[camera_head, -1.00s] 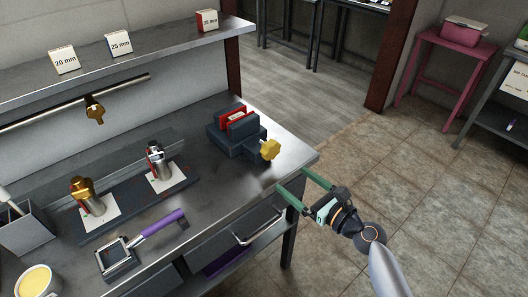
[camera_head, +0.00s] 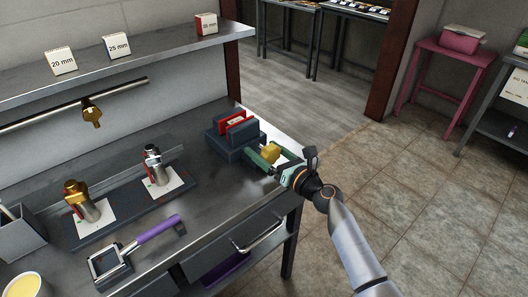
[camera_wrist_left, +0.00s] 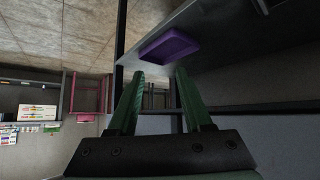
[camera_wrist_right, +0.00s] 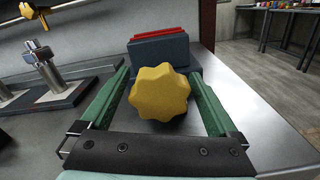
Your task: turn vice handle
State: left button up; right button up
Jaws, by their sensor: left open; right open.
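The vice (camera_head: 235,137) is a dark block with red jaw faces near the right end of the steel bench. Its yellow lobed handle (camera_head: 270,152) faces my right gripper (camera_head: 269,158). In the right wrist view the handle (camera_wrist_right: 160,92) sits between the two green fingers of the right gripper (camera_wrist_right: 162,100), with a gap on each side. That gripper is open and not closed on it. The vice body (camera_wrist_right: 160,52) shows behind the handle. My left gripper (camera_wrist_left: 158,85) is open and empty in the left wrist view, and is not in the head view.
Two metal taps stand on a dark tray (camera_head: 130,205) to the left of the vice. A purple-handled tool (camera_head: 140,245) lies in front of them. A shelf (camera_head: 150,60) with numbered blocks runs above. A drawer handle (camera_head: 258,236) sticks out below the bench edge.

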jog(key=shift+w+a, duration=0.25)
jog(key=shift+w, duration=0.05)
jog(key=c, duration=1.4)
